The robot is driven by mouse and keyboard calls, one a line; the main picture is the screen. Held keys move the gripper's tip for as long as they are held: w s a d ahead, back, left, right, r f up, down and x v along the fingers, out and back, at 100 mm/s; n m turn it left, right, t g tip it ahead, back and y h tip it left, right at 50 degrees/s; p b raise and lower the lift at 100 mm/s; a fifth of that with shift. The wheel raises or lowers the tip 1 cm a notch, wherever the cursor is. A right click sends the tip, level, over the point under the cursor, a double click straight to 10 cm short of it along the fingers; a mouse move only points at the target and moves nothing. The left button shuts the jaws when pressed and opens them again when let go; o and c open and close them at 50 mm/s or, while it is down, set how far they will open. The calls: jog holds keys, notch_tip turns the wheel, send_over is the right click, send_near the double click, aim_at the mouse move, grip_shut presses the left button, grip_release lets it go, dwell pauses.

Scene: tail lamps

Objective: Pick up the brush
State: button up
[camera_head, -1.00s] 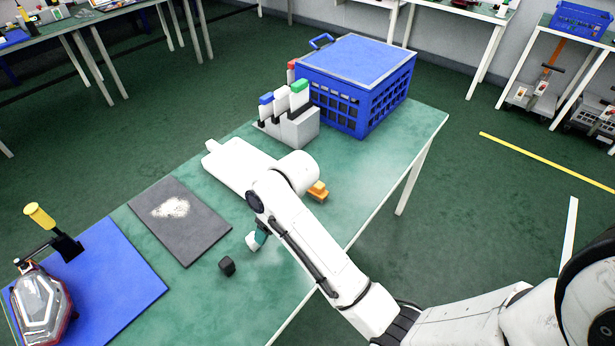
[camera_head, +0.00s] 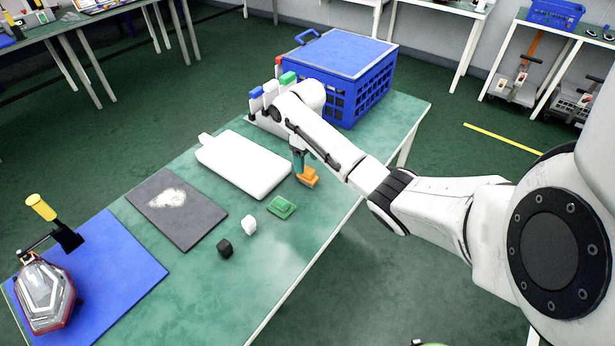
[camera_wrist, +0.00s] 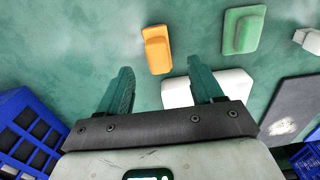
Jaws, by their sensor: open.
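No object is plainly marked as the brush. An orange block with a raised grip (camera_head: 308,178) lies on the green table, close to my gripper (camera_head: 299,164). In the wrist view the orange block (camera_wrist: 157,50) lies just beyond and between the fingertips of my open, empty gripper (camera_wrist: 161,72). A green block of similar shape (camera_head: 281,207) lies nearer the front, and it shows at upper right in the wrist view (camera_wrist: 242,30). A yellow-handled tool with a black end (camera_head: 42,208) stands at the far left; I cannot tell its kind.
A white board (camera_head: 243,165) lies left of the orange block. A grey mat (camera_head: 195,225), white cube (camera_head: 249,225) and black cube (camera_head: 224,248) lie nearer. A blue crate (camera_head: 365,95) and a grey holder stand behind. A lamp (camera_head: 42,297) rests on a blue mat (camera_head: 120,265).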

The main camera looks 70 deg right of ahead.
aim_at(307, 169)
jog(key=shift+s+f, duration=0.15)
jog(key=shift+f, duration=2.9)
jog(key=c, duration=1.1)
jog(key=shift+r, duration=0.1)
jog(key=shift+c, duration=0.2)
jog(key=shift+r, duration=0.5)
jog(key=w+a+r+p, duration=0.2)
jog(key=a+r+p, duration=0.2)
jog(key=a+r, duration=0.8)
jog(key=shift+a, duration=0.9)
